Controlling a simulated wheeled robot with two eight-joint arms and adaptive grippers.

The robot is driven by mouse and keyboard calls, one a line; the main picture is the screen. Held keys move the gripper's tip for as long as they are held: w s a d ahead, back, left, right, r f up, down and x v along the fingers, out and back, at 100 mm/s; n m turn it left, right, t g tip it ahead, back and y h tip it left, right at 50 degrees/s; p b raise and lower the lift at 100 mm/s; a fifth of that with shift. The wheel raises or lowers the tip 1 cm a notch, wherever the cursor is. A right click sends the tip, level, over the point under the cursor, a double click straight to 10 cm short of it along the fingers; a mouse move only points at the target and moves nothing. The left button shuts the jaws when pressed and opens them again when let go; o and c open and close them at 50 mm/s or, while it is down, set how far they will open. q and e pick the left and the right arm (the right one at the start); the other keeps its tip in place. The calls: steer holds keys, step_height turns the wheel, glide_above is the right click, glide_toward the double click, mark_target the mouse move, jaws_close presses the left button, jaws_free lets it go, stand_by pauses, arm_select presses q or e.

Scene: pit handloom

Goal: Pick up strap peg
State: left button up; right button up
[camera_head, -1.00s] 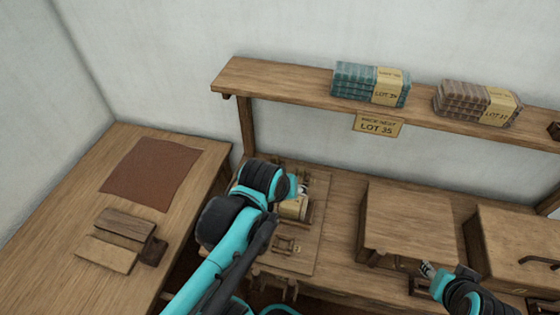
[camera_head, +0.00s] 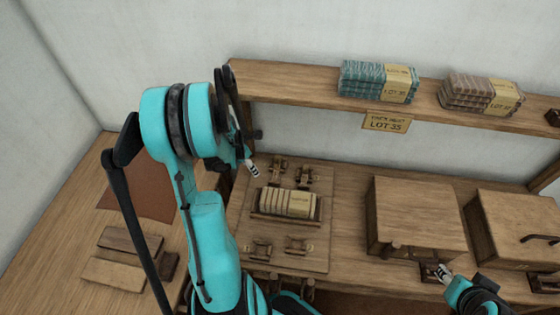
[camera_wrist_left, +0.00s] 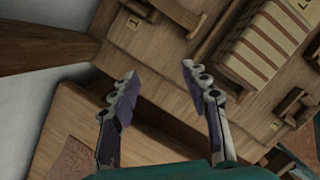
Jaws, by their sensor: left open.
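I cannot tell for certain which piece is the strap peg. Small wooden fittings stand on a wooden board (camera_head: 285,222): a back left one (camera_head: 278,171), a back right one (camera_head: 304,177), a front left one (camera_head: 260,249) and a front right one (camera_head: 298,245). My left gripper (camera_head: 252,168) is near the board's back left corner. In the left wrist view my left gripper (camera_wrist_left: 160,88) is open and empty, its fingers apart above the wood. My right gripper (camera_head: 443,272) is low at the right, by the box front; its opening is too small to judge.
A tray of pale bundles (camera_head: 288,202) sits mid-board. A shelf (camera_head: 300,82) with lot-labelled stacks runs behind, its left post close to my left arm. Two wooden boxes (camera_head: 415,215) (camera_head: 515,225) stand right. A side table at the left holds a brown cloth (camera_head: 125,198) and wooden blocks.

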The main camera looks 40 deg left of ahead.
mark_target(277, 157)
arm_select(q)
steer(key=w+d, duration=0.1)
steer(key=w, duration=0.2)
steer(key=w+d+b, duration=0.1)
steer(key=w, duration=0.5)
steer(key=shift+w+d+b, duration=0.3)
steer(key=shift+w+d, duration=0.05)
steer(key=shift+d, duration=0.05)
steer(key=x, duration=0.1)
steer(key=b+x, duration=0.1)
steer(key=x, duration=0.1)
steer(key=b+x, duration=0.1)
steer(key=x, duration=0.1)
steer(key=shift+w+d+f, duration=0.1)
steer(key=shift+w+d, duration=0.05)
steer(key=shift+w, duration=0.25)
steer(key=c, duration=1.1)
